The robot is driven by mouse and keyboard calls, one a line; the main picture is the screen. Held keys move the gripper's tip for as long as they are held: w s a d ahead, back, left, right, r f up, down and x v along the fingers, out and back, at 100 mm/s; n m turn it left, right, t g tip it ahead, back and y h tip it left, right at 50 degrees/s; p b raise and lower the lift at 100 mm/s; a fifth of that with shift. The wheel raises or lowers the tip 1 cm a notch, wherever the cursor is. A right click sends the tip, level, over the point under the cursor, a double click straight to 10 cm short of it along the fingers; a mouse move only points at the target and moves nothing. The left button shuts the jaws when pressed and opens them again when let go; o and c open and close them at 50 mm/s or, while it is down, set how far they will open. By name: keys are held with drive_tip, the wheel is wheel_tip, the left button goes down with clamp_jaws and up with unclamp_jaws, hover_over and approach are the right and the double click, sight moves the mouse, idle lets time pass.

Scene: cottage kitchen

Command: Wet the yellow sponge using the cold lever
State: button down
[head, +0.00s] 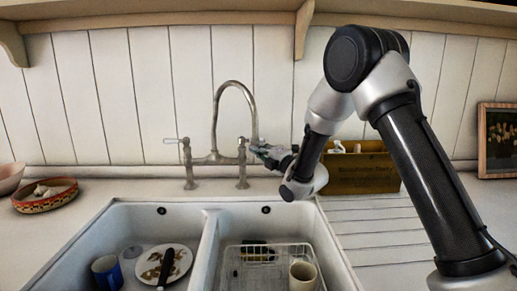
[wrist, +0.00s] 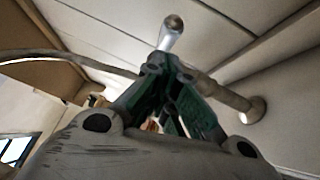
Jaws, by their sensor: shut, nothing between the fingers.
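The bridge tap (head: 216,158) stands behind the sink with a tall curved spout; no water stream shows. Its left lever (head: 171,140) has a pale handle pointing left. The right lever (wrist: 172,32) shows in the wrist view just beyond my fingertips; contact cannot be told. Which lever is cold is not readable. My gripper (head: 259,151) is beside the tap's right valve, and in the wrist view its green-grey fingers (wrist: 167,68) are shut and empty. A small dark and yellowish thing, perhaps the sponge (head: 258,252), lies in the wire rack in the right basin.
The wire rack (head: 238,282) also holds a cream mug (head: 302,276). The left basin holds a blue mug (head: 107,272) and a dirty plate (head: 150,267) with a dark-handled utensil. A wooden box (head: 360,174) stands behind my arm. A patterned bowl (head: 45,195) is at left.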

drive_tip(key=shift+w+r, duration=0.1)
drive_tip(key=shift+w, duration=0.3)
drive_tip(key=shift+w+d+r, duration=0.2)
drive_tip(key=shift+w+d, duration=0.05)
drive_tip(key=shift+w, duration=0.25)
